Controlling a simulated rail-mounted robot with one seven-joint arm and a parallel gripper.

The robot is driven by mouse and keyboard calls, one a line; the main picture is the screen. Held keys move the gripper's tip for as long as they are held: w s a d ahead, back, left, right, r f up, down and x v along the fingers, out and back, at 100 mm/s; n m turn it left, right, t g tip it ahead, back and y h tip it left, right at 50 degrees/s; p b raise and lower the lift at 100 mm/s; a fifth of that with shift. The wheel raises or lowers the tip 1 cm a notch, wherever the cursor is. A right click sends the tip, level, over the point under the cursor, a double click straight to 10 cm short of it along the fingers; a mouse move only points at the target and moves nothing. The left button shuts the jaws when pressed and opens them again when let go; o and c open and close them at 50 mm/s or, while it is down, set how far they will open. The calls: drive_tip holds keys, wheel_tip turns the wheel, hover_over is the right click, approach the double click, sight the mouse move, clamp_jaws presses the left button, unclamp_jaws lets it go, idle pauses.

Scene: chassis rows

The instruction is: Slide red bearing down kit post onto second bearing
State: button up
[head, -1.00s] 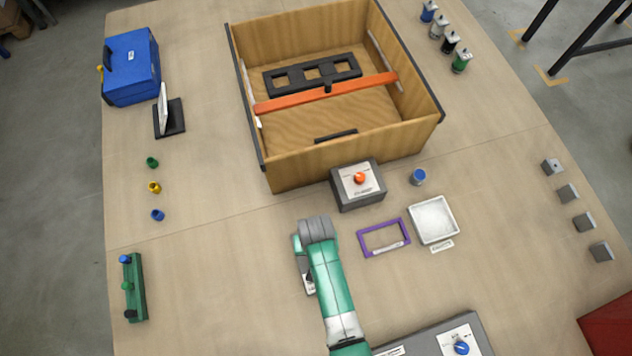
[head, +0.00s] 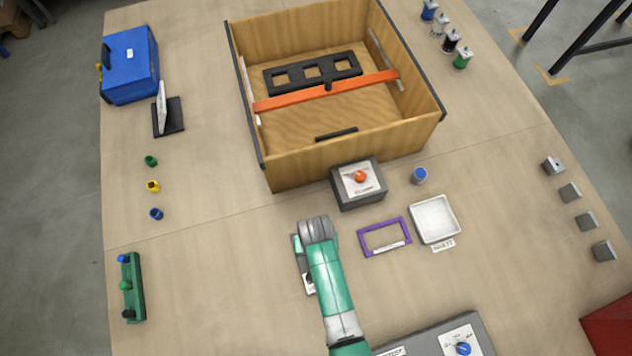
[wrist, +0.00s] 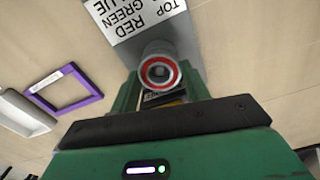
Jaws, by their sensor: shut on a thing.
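In the wrist view, my gripper (wrist: 160,90) has its green fingers closed around the red bearing (wrist: 160,72), seen end-on as a red ring with a pale outer rim and a dark centre. The bearing is at the lower edge of a grey kit plate (wrist: 124,40) with a label reading TOP, GREEN, RED, BLUE. The kit post and the second bearing cannot be made out; the bearing and fingers hide what is below. In the head view, my arm covers most of the kit, and only a strip of its base (head: 298,252) shows at the left.
A purple frame (head: 363,237) and a white tray (head: 416,223) lie to the right of the kit. A grey box with an orange button (head: 345,199) stands behind it, before the wooden crate (head: 300,178).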

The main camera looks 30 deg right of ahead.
drive_tip(key=shift+f, duration=0.2)
drive_tip(key=o, duration=1.1)
wheel_tip(320, 180, up, 8)
drive_tip(key=shift+f+p, duration=0.1)
drive_tip(key=shift+p, duration=0.55)
